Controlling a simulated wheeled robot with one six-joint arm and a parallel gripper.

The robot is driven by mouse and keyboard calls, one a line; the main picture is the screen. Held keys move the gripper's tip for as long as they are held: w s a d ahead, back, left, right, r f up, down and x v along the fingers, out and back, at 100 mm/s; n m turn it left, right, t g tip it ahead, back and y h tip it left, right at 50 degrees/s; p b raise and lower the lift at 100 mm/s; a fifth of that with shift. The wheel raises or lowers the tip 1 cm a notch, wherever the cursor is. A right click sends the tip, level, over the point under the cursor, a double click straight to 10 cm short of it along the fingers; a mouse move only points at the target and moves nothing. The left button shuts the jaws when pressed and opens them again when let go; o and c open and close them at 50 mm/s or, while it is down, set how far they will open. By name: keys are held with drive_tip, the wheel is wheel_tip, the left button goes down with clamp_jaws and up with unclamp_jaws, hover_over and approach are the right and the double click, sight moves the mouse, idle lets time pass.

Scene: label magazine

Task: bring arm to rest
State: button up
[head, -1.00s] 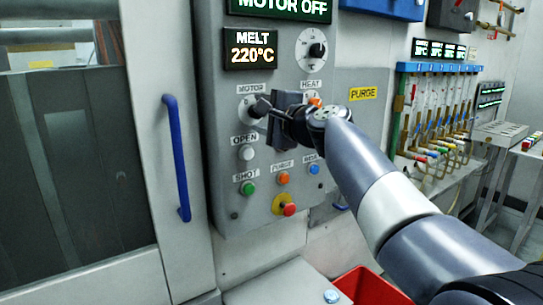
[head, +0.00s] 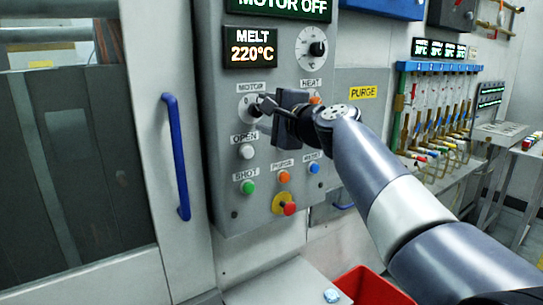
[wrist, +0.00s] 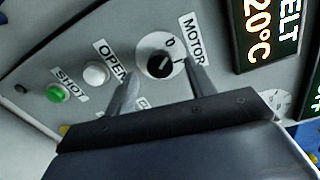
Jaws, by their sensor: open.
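My gripper (head: 264,104) is open and empty in front of the grey control panel, at the MOTOR knob (head: 251,103), which it partly hides in the head view. In the wrist view, the two fingers of my gripper (wrist: 163,70) stand apart, one to each side of the black MOTOR knob (wrist: 160,66). The knob sits between marks 0 and I. I cannot tell whether a finger touches it. My arm reaches in from the lower right. The display (head: 280,6) above reads MOTOR OFF.
A blue door handle (head: 176,157) is at left. A red bin (head: 368,287) stands below my arm. Hoses hang at right.

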drive_tip(key=x, duration=0.3)
drive_tip(key=shift+a+p, duration=0.1)
drive_tip(key=shift+p, duration=0.2)
drive_tip(key=m+p, duration=0.9)
drive_tip(key=m, duration=0.5)
approach(258, 111)
drive_tip(key=shift+w+a+f+y, duration=0.1)
drive_tip(key=shift+w+a+y, duration=0.1)
drive_tip(key=shift+w, duration=0.25)
drive_tip(key=shift+w+a+f+y, duration=0.1)
drive_tip(key=shift+w+a, duration=0.1)
drive_tip(key=shift+w, duration=0.2)
drive_tip(key=shift+s+r, duration=0.1)
